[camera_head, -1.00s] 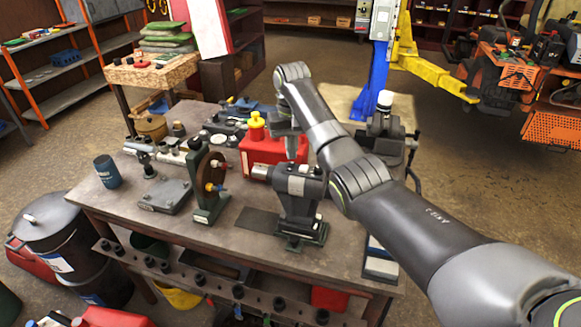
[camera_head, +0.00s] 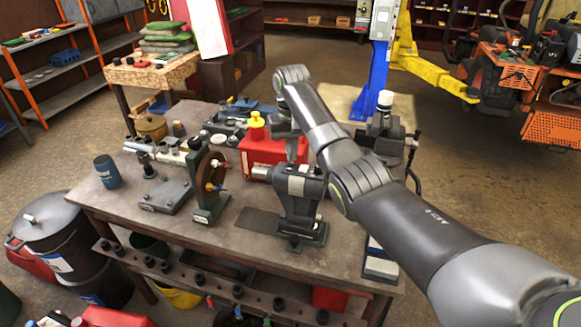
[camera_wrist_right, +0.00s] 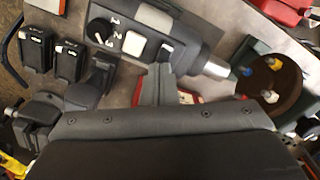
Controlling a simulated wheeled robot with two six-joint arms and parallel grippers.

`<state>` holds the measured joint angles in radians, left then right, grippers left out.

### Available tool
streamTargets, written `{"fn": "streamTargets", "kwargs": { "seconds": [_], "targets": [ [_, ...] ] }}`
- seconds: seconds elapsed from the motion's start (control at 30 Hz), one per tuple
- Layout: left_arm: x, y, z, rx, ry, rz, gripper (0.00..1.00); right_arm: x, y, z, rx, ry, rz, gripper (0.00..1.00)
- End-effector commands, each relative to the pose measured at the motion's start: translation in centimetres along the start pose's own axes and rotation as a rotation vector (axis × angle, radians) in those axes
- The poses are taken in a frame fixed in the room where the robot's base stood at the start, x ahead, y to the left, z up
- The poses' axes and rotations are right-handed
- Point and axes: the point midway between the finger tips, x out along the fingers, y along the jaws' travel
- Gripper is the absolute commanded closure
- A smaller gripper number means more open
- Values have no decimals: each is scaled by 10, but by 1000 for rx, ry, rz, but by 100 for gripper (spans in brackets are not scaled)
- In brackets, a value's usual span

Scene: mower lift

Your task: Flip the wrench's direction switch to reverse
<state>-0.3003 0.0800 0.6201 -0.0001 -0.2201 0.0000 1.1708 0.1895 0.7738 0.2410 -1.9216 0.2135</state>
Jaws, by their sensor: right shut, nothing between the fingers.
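The power wrench (camera_head: 298,184) is a grey and black tool lying level in a dark green stand (camera_head: 303,232) on the workbench. In the right wrist view, the wrench (camera_wrist_right: 190,15) shows a black dial (camera_wrist_right: 101,30) beside numbers 1 to 3. My right gripper (camera_head: 291,154) points down over the wrench, shut and empty. In the right wrist view, its fingertips (camera_wrist_right: 158,72) are right by the white switch; whether they touch it I cannot tell. My left gripper is not in view.
A dark disc stand (camera_head: 203,190) with coloured pegs stands left of the wrench's nose. A red can (camera_head: 262,152) with a yellow cap is behind. Black battery-like blocks (camera_wrist_right: 35,48) lie at the wrench's other end. A dark flat mat (camera_head: 258,220) lies in front.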

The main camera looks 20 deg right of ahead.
Motion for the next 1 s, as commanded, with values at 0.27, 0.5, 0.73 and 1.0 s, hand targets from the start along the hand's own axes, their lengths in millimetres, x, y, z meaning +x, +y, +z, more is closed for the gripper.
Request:
{"fn": "streamTargets", "kwargs": {
  "seconds": [0.27, 0.5, 0.73, 1.0],
  "targets": [
    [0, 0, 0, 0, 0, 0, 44, 5, 0, 0, 0, 0, 0, 100],
    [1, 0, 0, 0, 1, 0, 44, 8, 0, 0, 0, 0, 0, 100],
    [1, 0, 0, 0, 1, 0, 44, 12, 0, 0, 0, -1, 0, 100],
    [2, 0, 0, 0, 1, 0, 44, 17, 0, 1, 0, -4, 0, 100]
  ]
}}
